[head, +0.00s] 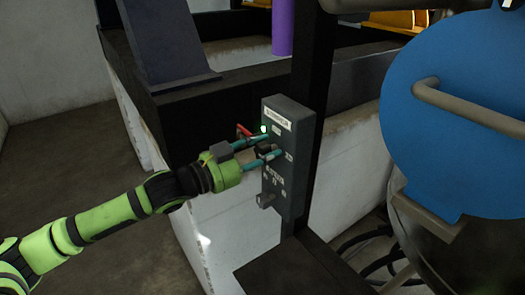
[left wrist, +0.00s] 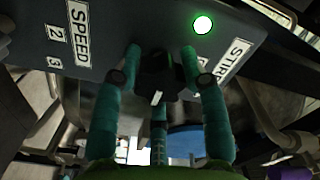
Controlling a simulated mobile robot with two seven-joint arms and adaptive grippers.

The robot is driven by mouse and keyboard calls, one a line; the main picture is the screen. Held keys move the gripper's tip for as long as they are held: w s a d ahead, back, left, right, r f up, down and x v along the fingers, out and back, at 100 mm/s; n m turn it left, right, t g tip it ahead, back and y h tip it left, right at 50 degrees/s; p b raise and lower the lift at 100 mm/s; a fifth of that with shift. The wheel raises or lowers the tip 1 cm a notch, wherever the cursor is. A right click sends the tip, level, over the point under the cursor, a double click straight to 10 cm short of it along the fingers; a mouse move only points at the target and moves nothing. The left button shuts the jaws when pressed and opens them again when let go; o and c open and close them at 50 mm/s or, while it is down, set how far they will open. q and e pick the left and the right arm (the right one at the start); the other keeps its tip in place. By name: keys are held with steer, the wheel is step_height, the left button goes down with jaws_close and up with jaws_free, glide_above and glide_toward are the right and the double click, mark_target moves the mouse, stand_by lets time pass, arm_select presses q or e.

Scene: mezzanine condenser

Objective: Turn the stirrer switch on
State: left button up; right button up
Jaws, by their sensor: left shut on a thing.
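A grey control box (head: 294,187) is fixed to a dark post, with a white label on top that reads like STIRRER. A lamp (left wrist: 203,25) on it glows green and also shows in the head view (head: 264,129). The dark stirrer switch knob (left wrist: 160,80) has a white mark and sits between the fingers of my left gripper (left wrist: 162,55). That gripper, also in the head view (head: 273,146), is shut on the knob. The fingers partly hide the knob and its position labels. My right gripper is not in view.
A second knob (head: 266,200) is low on the box, near the SPEED label (left wrist: 78,30). A small red part (head: 243,131) is beside the lamp. A blue round lid (head: 450,100) with a bar handle is close on the right. The floor at left is clear.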

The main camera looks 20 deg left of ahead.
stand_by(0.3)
arm_select(q)
steer(key=o, duration=1.2)
steer(key=shift+c, duration=0.2)
steer(key=v, duration=1.1)
steer(key=shift+s+a, duration=0.3)
steer(key=shift+a, duration=0.1)
